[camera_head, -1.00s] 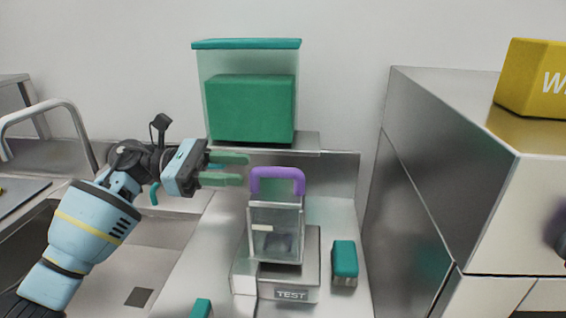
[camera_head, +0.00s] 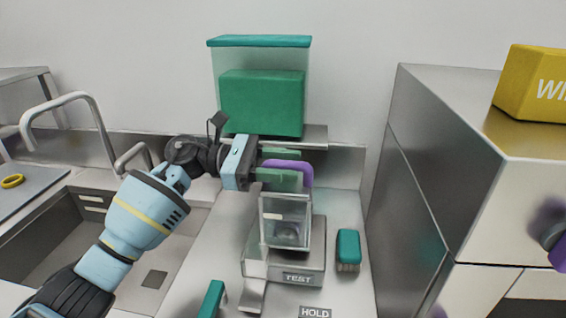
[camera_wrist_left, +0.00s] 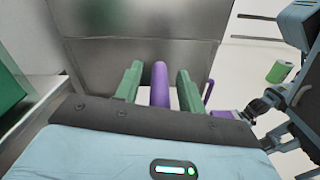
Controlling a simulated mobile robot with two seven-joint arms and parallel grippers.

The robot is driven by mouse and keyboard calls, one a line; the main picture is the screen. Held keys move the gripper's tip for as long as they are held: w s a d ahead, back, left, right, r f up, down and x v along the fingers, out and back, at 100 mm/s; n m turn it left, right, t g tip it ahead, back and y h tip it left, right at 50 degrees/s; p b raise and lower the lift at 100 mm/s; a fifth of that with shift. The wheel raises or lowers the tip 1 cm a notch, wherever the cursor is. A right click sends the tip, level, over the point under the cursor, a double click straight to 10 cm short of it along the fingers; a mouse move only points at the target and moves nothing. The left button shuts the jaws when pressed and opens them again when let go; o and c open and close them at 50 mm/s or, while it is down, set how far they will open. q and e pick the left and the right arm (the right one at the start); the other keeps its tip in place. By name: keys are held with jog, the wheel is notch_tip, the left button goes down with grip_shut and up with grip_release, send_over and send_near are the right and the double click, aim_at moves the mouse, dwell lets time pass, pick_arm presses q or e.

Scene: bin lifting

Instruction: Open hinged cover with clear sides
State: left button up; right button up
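The cover with clear sides (camera_head: 298,236) stands on a metal base with a TEST label (camera_head: 298,278). It looks closed. A purple handle (camera_head: 306,172) arches above its top. My left gripper (camera_head: 281,166) is at the handle, with one green finger behind it and one in front. In the left wrist view the purple handle (camera_wrist_left: 160,85) lies between the two green fingers (camera_wrist_left: 158,87), with a gap on each side. The fingers hide part of the handle in the head view. Light-blue parts of my right arm show at the right of the wrist view; its fingers cannot be made out.
A clear bin with a teal lid (camera_head: 262,41) and green contents stands on a shelf behind. A teal-topped brush (camera_head: 347,248) lies right of the base, and a teal handle (camera_head: 212,298) is at front left. A tall metal cabinet (camera_head: 440,150) bounds the right; a sink is at left.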

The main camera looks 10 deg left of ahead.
pick_arm(q)
jog(key=shift+c, duration=0.4)
grip_shut()
pick_arm(e)
jog(key=shift+w+d+r, duration=0.1)
